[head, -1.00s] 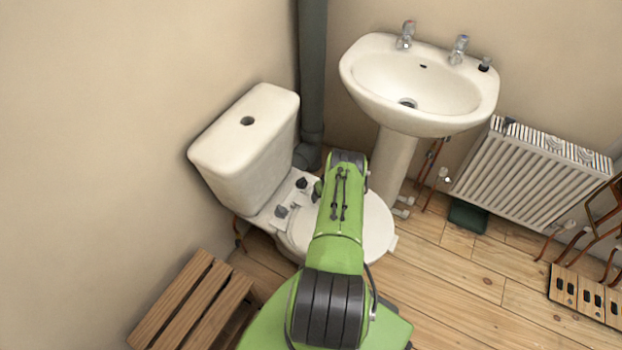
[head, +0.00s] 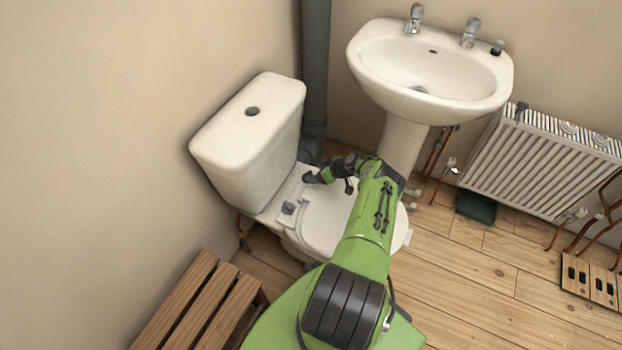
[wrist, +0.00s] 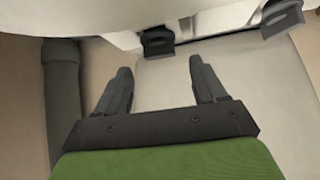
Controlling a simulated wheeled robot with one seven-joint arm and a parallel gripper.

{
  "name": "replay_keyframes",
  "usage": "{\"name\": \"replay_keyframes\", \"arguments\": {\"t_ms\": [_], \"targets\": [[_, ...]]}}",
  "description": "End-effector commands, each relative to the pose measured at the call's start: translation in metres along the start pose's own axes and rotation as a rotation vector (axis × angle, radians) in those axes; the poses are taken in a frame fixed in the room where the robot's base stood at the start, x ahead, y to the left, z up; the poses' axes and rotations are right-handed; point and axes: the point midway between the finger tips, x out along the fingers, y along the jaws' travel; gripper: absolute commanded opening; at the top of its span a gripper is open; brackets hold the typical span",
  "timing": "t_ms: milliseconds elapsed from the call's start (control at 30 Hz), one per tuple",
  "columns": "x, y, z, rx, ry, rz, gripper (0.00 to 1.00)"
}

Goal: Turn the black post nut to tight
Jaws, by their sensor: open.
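Two black, blocky fittings, seen as post nuts, stand at the back of the toilet seat (head: 335,215). The wrist view shows one black post nut (wrist: 157,42) just beyond the space between my fingertips, and a second black nut (wrist: 282,18) farther right. The near nut (head: 288,208) shows clear of my arm in the head view. The other blends with my dark gripper there. My gripper (wrist: 160,68) is open and empty, its two fingers apart on either side of the first nut's line. I see no contact with it.
The white cistern (head: 247,140) rises behind the seat hinge. A dark soil pipe (head: 314,80) runs up the corner. The basin (head: 430,75) and its pedestal stand to the right. A slatted wooden stool (head: 200,305) is at lower left.

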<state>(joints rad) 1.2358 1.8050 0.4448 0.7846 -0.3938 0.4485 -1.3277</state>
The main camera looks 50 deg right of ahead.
Motion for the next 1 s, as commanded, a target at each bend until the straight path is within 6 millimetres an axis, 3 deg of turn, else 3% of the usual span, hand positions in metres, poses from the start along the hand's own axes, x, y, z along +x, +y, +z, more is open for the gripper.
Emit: {"name": "replay_keyframes", "arguments": {"t_ms": [33, 200, 567, 900, 1000], "targets": [[0.018, 0.000, 0.005, -0.002, 0.001, 0.000, 0.70], [0.041, 0.000, 0.004, 0.000, -0.001, 0.000, 0.70], [0.045, 0.000, 0.000, 0.001, -0.001, 0.000, 0.69], [0.045, 0.000, 0.000, 0.001, -0.001, 0.000, 0.17], [0.045, 0.000, 0.000, 0.002, -0.001, 0.001, 0.13]]}}
